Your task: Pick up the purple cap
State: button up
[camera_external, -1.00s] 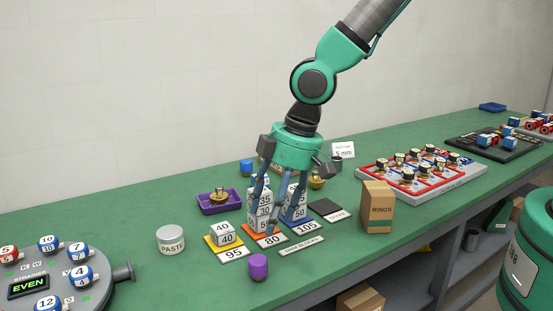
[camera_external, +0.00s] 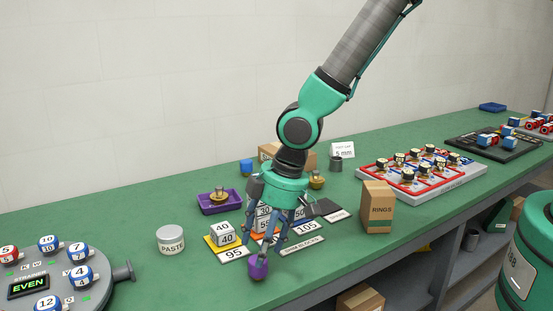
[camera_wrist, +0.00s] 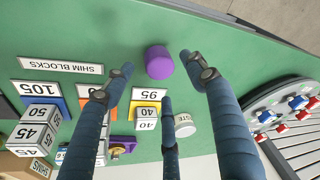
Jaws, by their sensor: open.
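The purple cap (camera_external: 258,268) stands on the green bench near its front edge, in front of the shim block cards. It also shows in the wrist view (camera_wrist: 159,62), at the upper middle, beyond the fingertips. My gripper (camera_external: 263,257) is just above and behind the cap in the external view, its fingers pointing down. In the wrist view my gripper (camera_wrist: 160,85) has its blue fingers spread apart with nothing between them. One finger partly covers the cap's top in the external view, and I cannot tell whether it touches.
Stacked shim blocks (camera_external: 264,219) stand right behind my gripper. A 40 block (camera_external: 223,233) on a yellow card and a paste tin (camera_external: 171,239) are to the left. A rings box (camera_external: 377,207) is to the right. Bare bench lies around the cap's front and left.

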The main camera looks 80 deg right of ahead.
dwell(0.3)
jog(key=shift+b+x, duration=0.4)
jog(key=shift+x, duration=2.25)
jog(key=shift+s, duration=0.1)
jog(key=c, duration=1.2)
